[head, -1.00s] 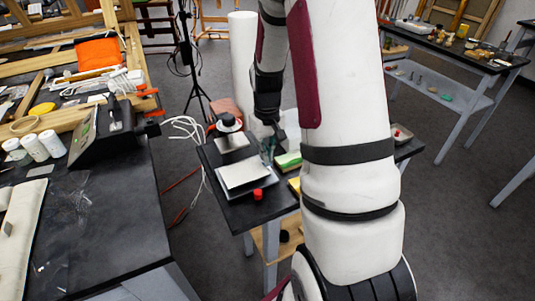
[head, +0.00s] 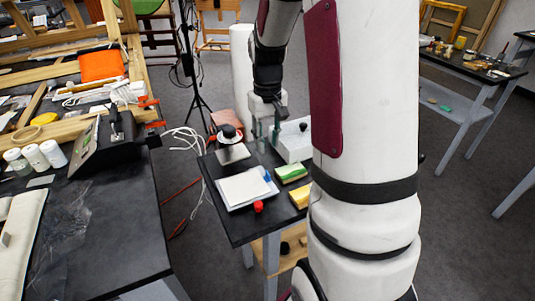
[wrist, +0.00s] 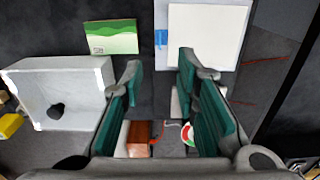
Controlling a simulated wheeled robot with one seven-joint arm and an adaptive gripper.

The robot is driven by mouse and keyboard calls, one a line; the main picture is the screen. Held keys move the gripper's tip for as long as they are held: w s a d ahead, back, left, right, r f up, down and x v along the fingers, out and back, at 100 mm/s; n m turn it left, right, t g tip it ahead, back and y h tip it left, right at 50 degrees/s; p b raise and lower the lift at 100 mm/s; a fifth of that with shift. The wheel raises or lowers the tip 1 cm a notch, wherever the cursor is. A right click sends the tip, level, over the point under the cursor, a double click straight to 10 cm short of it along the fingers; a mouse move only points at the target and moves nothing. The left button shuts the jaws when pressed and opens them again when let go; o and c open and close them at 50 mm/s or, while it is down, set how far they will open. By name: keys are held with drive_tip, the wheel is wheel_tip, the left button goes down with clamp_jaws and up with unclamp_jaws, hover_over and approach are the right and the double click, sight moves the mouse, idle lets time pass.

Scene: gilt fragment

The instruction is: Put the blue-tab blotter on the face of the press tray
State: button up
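The blotter is a cream-white sheet (head: 245,186) with a blue tab on its right edge in the head view. In the wrist view the sheet (wrist: 207,38) is at the top, its blue tab (wrist: 161,38) at its left. It lies flat on a pale press tray (wrist: 160,62), whose rim shows around it. My gripper (head: 266,137) is open, its teal-padded fingers apart and nothing between them. It also shows in the wrist view (wrist: 160,65). It hangs behind the tray in the head view, apart from the blotter.
A white open box (head: 293,142) with a dark knob stands by my gripper. A dark bench (head: 100,225) stands left.

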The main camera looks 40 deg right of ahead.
drive_tip(key=shift+r, duration=1.35)
drive_tip(key=s+a+r+n+t, duration=0.2)
drive_tip(key=s+a+r, duration=0.4)
drive_tip(key=a+r, duration=0.5)
drive_tip(key=s+a+r+n+t, duration=0.1)
drive_tip(key=s+a+t, duration=0.1)
drive_tip(key=s+a, duration=0.7)
drive_tip(key=shift+s+a+t, duration=0.35)
drive_tip(key=shift+s+t, duration=0.05)
drive_tip(key=shift+s, duration=0.55)
drive_tip(key=shift+r, duration=0.1)
drive_tip(key=shift+c, duration=0.2)
